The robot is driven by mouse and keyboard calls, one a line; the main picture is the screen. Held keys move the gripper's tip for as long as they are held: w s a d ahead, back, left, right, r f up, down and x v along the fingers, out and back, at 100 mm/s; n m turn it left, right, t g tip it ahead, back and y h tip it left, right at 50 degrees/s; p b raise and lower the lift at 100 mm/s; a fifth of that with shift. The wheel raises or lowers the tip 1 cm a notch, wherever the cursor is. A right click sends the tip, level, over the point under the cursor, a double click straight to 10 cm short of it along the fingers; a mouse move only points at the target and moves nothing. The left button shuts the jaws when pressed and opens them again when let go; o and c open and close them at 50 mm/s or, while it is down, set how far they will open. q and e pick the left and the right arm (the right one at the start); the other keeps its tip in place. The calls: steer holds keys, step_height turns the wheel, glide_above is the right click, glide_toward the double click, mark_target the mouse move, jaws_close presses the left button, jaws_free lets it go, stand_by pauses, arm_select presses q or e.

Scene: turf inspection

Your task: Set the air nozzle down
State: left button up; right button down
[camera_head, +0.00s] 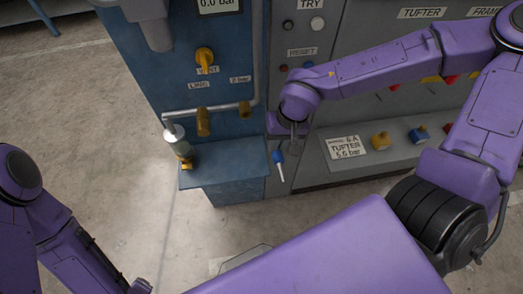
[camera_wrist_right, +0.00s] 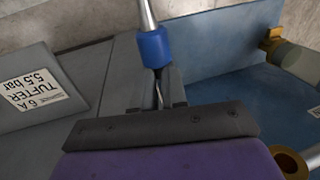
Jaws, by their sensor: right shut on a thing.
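The air nozzle (camera_head: 278,158) has a blue body and a pale metal tip. In the head view it is at the lower end of my right gripper (camera_head: 291,138), tip pointing down, by the right end of the blue ledge (camera_head: 225,172). I cannot tell whether the nozzle touches the ledge or the panel. My left arm comes in at the lower left; its gripper is out of the picture.
A clear cup-like part (camera_head: 183,148) stands at the ledge's left end under a pipe. Brass fittings (camera_head: 203,122) and a yellow valve handle (camera_head: 204,57) are on the blue panel. A grey sloping shelf (camera_head: 315,172) with a TUFTER label (camera_head: 345,147) lies right. The ledge's middle looks bare.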

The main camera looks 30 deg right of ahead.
steer(key=b, duration=0.1)
glide_above(259, 154)
steer(key=f, duration=0.4)
steer(key=d+f, duration=0.1)
steer(key=f, duration=0.1)
steer(key=shift+s, duration=0.35)
steer(key=shift+w+d+x, duration=0.1)
steer(key=shift+x, duration=0.8)
steer(key=shift+w+d+x, duration=0.1)
steer(key=shift+x, duration=0.75)
steer(key=c, duration=1.2)
jaws_free()
steer(key=shift+s+f, duration=0.1)
steer(key=shift+f, duration=0.05)
steer(key=shift+o, duration=0.2)
